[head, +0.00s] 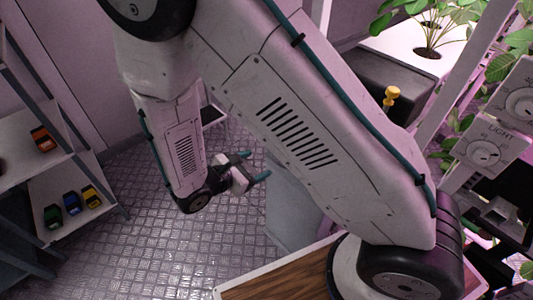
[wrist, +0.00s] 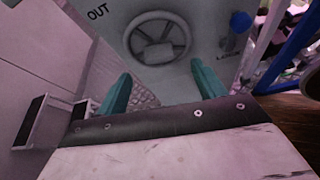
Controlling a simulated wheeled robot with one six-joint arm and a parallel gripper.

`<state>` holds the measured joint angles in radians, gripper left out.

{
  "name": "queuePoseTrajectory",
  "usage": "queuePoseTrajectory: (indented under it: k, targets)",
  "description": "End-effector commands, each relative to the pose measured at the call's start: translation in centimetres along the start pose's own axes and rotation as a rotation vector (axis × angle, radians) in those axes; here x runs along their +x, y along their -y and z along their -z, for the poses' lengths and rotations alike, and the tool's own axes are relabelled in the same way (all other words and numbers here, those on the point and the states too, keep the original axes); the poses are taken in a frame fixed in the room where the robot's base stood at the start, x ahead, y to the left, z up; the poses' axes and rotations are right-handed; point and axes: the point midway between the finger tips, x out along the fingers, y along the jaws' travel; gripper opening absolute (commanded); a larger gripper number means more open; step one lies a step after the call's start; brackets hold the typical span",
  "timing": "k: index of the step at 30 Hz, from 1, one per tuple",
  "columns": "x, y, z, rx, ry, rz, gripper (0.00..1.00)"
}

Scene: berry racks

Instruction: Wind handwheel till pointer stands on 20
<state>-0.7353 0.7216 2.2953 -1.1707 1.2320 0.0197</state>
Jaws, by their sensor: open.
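The handwheel (wrist: 157,38) is a pale grey spoked ring on a light panel, at the top middle of the wrist view. My gripper (wrist: 158,70) is open and empty, its two teal fingers apart and pointing toward the wheel, with a gap to it. In the head view my gripper (head: 256,166) hangs over the tiled floor at the middle, left of a grey cabinet (head: 290,210). I see no handwheel in the head view. No pointer or number 20 can be made out for the wheel.
Shelves (head: 70,195) with small coloured items stand at the left. A dial marked LIGHT (head: 485,153) is at the right. Tiled floor lies open between.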

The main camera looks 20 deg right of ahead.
Motion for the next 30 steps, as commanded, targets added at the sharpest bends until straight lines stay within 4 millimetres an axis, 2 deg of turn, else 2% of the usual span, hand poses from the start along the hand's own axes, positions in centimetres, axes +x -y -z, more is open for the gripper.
queuePoseTrajectory:
  k: [5,12,18,29,30]
  targets:
    - [0.5,-0.2,0.3,0.045,-0.004,-0.008,0.69]
    - [4.3,-0.1,0.3,0.042,-0.002,-0.005,0.69]
    - [6.7,-0.2,0.3,0.042,-0.003,-0.006,0.69]
    - [7.4,-0.2,0.3,0.044,-0.003,-0.006,0.69]
    - [7.4,-0.2,0.3,0.044,-0.003,-0.006,0.58]
